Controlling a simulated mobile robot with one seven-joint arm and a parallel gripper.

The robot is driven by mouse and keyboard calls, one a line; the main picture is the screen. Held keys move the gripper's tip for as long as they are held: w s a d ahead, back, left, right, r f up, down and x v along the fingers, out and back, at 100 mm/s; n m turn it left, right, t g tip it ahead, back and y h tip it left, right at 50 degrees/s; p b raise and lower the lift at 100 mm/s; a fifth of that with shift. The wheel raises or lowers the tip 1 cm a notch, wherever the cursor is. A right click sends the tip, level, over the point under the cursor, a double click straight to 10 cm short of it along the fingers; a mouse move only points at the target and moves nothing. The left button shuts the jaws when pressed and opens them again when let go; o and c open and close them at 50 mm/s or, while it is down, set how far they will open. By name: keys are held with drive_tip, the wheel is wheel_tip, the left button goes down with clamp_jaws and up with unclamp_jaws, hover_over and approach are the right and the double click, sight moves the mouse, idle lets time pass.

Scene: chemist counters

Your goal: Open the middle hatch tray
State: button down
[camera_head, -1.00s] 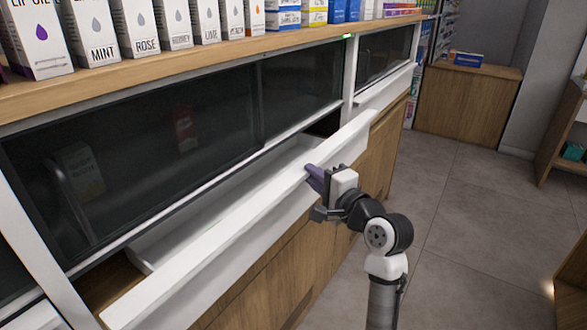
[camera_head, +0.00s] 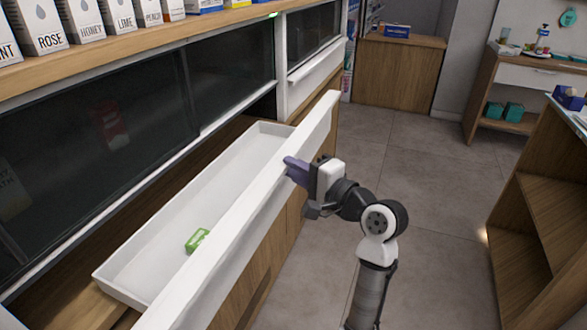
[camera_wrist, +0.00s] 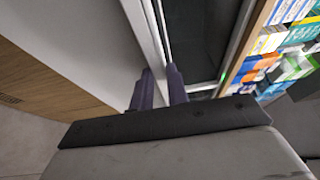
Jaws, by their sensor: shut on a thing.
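The middle hatch tray (camera_head: 165,244) is a long white drawer, pulled well out from under the dark sliding glass panels. Its inside shows, with a small green box (camera_head: 197,240) lying in it. Its white front panel (camera_head: 240,215) runs lengthwise along the counter. My gripper (camera_head: 292,171) is at the panel's top edge toward the far end, with its purple fingers closed on that edge. In the wrist view the two fingers (camera_wrist: 159,88) straddle the white panel. The finger on the inner side of the panel is partly hidden in the head view.
Boxes labelled Rose and Honey (camera_head: 87,20) stand on the wooden counter top. Another white tray front (camera_head: 315,76) is shut farther along. Wooden shelves (camera_head: 540,220) stand at the right, with free grey floor (camera_head: 425,200) between.

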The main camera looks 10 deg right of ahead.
drive_tip(key=c, duration=1.4)
unclamp_jaws()
drive_tip(key=shift+o, duration=0.2)
drive_tip(key=b+v, duration=0.2)
drive_tip(key=v, duration=1.1)
drive_tip(key=shift+s+b, duration=0.35)
drive_tip(key=shift+b, duration=0.05)
drive_tip(key=shift+d, duration=0.1)
